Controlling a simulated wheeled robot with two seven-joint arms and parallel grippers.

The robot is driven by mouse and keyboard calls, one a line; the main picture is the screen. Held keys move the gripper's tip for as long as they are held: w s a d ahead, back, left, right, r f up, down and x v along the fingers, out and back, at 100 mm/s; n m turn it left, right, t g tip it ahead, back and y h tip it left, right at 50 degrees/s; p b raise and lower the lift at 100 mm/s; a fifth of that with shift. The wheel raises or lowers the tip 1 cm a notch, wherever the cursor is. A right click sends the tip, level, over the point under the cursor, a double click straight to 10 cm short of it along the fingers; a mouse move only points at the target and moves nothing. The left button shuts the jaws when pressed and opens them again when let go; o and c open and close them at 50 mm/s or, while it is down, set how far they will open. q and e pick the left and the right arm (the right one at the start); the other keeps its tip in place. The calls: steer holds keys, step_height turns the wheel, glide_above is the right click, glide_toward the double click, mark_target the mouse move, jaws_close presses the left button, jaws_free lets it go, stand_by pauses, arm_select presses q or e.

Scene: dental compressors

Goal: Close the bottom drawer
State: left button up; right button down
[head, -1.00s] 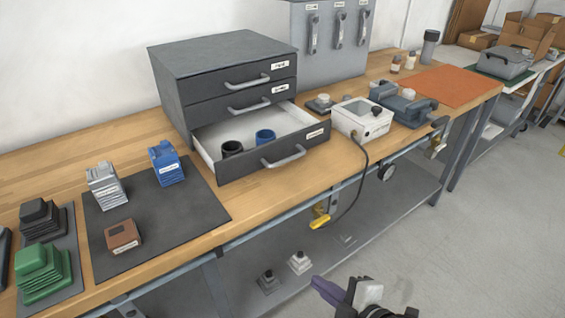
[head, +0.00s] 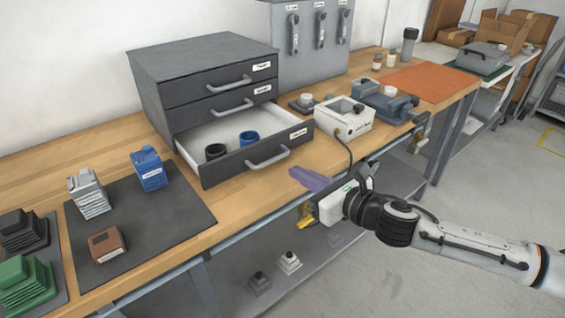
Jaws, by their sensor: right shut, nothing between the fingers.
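A dark grey drawer cabinet (head: 160,98) stands on the wooden bench against the wall. The two drawers above are shut. My right gripper (head: 297,176) has purple fingers, is shut and empty, and appears over the bench's front edge, to the right of and a little below the handle, apart from it. My left gripper is not in view.
A white box (head: 343,120) with a cable stands to the right of the drawer, with a blue-grey device (head: 385,102) beyond it. A dark mat (head: 180,208) with several small blocks lies to the left. Bare bench top (head: 240,205) lies before the drawer.

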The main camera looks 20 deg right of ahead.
mark_target(274, 160)
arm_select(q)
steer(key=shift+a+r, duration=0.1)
arm_select(e)
steer(key=x, duration=0.7)
